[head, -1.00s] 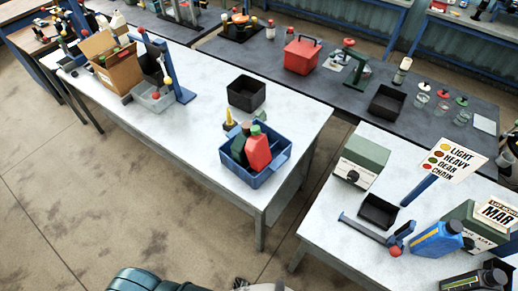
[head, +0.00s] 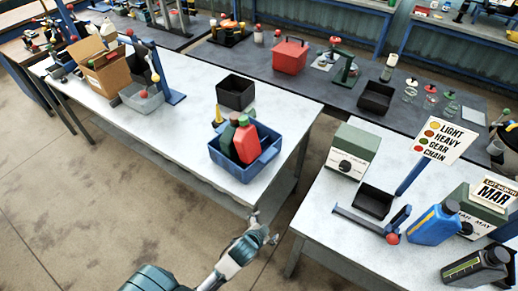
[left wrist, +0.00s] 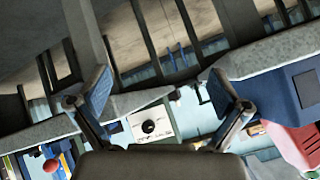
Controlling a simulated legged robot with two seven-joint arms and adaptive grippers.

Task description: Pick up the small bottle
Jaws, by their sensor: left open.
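A blue crate (head: 255,172) sits at the near right end of the long white table. A red bottle (head: 246,143) and a dark green bottle (head: 228,137) stand in it, slightly tilted; I cannot tell which one is meant by small. A dark yellow-tipped object (head: 218,116) shows behind them. My left gripper (head: 268,230) is below the crate in the head view, apart from it and empty. In the left wrist view its two fingers (left wrist: 158,97) are spread wide with nothing between them. A red shape (left wrist: 298,145) is cut off at the right edge there. My right gripper is out of view.
A black bin (head: 236,93) stands behind the crate. The right-hand table holds a green-and-white box with a knob (head: 349,152), a black tray (head: 372,202), a signboard (head: 444,138) and a blue jug (head: 434,225). A floor gap separates the tables. The middle of the long table (head: 178,130) is clear.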

